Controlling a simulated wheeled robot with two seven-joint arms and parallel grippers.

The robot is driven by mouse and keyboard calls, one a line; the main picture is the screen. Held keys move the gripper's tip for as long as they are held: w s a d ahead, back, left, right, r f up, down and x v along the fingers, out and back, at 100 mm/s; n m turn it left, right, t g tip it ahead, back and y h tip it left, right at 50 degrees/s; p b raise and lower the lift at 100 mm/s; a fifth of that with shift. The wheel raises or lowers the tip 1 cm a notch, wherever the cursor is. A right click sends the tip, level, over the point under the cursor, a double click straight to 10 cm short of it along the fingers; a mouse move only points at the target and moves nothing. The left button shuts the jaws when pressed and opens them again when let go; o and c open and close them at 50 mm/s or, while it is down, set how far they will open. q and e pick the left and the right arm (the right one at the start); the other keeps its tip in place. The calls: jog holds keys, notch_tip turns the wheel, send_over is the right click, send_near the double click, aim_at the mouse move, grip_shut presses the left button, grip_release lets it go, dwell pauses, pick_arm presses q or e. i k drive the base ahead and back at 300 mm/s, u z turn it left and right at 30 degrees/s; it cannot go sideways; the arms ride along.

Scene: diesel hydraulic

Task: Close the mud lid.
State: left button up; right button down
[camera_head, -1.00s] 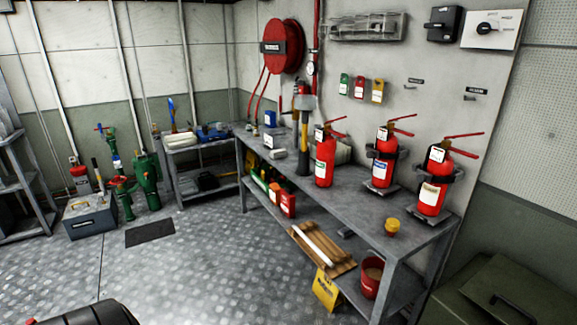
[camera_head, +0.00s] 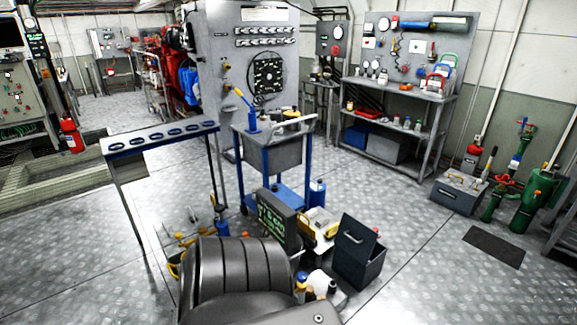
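A dark grey box (camera_head: 360,268) stands on the floor in the lower middle of the head view. A flat dark lid (camera_head: 357,241) with a light handle stands raised and tilted at the box, so the box looks open. No label on it is readable, and I cannot tell for sure that this is the mud lid. Neither of my grippers is in view.
A blue-framed cart (camera_head: 272,150) stands behind the box. A dark panel with green writing (camera_head: 277,222) and a yellow-and-white case (camera_head: 318,228) crowd its left side.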

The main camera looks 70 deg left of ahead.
aim_at(356, 238)
jog(key=u, duration=1.15)
jog(key=i, duration=1.2)
jog(key=u, duration=1.1)
